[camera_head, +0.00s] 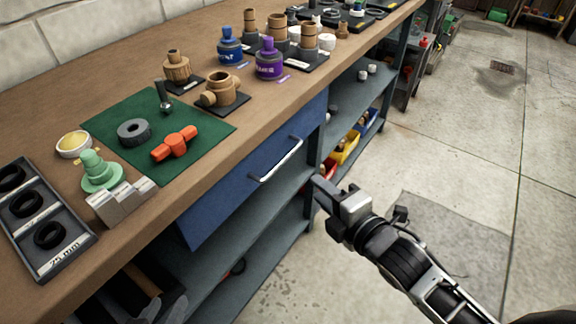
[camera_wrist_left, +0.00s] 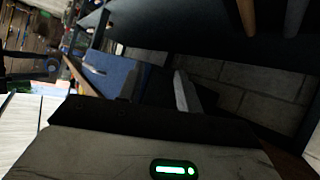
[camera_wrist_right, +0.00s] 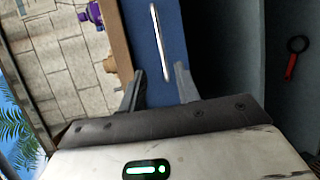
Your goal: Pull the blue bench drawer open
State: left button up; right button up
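The blue drawer (camera_head: 232,196) is set under the wooden bench top, its front looking flush with the bench. A silver bar handle (camera_head: 277,161) runs along its front. My right gripper (camera_head: 325,192) is to the right of the handle, apart from it. In the right wrist view my right gripper (camera_wrist_right: 158,82) is open and empty, with the handle (camera_wrist_right: 160,42) upright ahead, between the lines of the fingers. My left gripper (camera_head: 165,308) is low at the bottom left, under the bench edge, partly hidden. In the left wrist view its fingers (camera_wrist_left: 157,85) look spread, with nothing seen between them.
The bench top (camera_head: 150,60) carries a green mat (camera_head: 205,122), a black ring tray (camera_head: 60,255), and several valve fittings. Shelves with yellow (camera_head: 348,148) and blue bins are below, right of the drawer.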

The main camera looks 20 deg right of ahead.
jog(key=b+x, duration=0.1)
jog(key=x, duration=1.2)
grip_shut()
